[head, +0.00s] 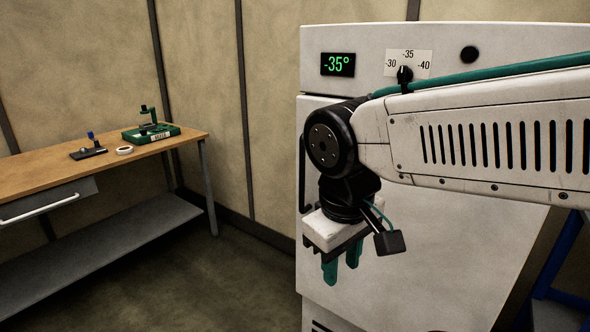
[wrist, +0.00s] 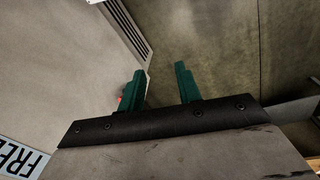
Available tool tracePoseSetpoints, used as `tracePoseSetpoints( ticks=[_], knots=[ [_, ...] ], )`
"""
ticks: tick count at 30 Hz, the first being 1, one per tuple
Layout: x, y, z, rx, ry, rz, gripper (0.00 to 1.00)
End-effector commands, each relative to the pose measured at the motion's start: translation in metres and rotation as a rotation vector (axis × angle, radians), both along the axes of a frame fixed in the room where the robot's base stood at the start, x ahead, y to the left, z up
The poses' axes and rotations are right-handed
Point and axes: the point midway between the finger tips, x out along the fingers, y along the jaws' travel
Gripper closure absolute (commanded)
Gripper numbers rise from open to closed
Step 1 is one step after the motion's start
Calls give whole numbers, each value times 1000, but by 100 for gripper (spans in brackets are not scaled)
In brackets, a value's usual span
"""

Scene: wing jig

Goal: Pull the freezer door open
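The white freezer (head: 440,270) stands on the right in the head view, and its front fills the left of the wrist view (wrist: 50,70). Its door looks shut, with a seam under the control panel. A dark upright handle (head: 302,180) shows at the door's left edge, partly hidden by my arm. My gripper (head: 342,270) points down in front of the door, to the right of the handle and lower. Its two green fingers (wrist: 160,88) are apart with nothing between them. They look clear of the handle.
The freezer panel has a green -35° display (head: 338,65) and a dial (head: 404,75). A wooden workbench (head: 60,172) with a green fixture (head: 151,133) stands at the left. The floor (head: 200,285) between bench and freezer is clear. A blue frame (head: 560,260) stands at the right.

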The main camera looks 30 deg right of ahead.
Motion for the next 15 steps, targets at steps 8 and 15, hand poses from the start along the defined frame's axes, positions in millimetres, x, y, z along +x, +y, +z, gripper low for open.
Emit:
tracePoseSetpoints(
  ticks=[8, 15],
  knots=[
    [54, -97, -9, -546, 353, 381, 66],
    [157, -144, -2, -1047, 679, 851, 66]
  ],
)
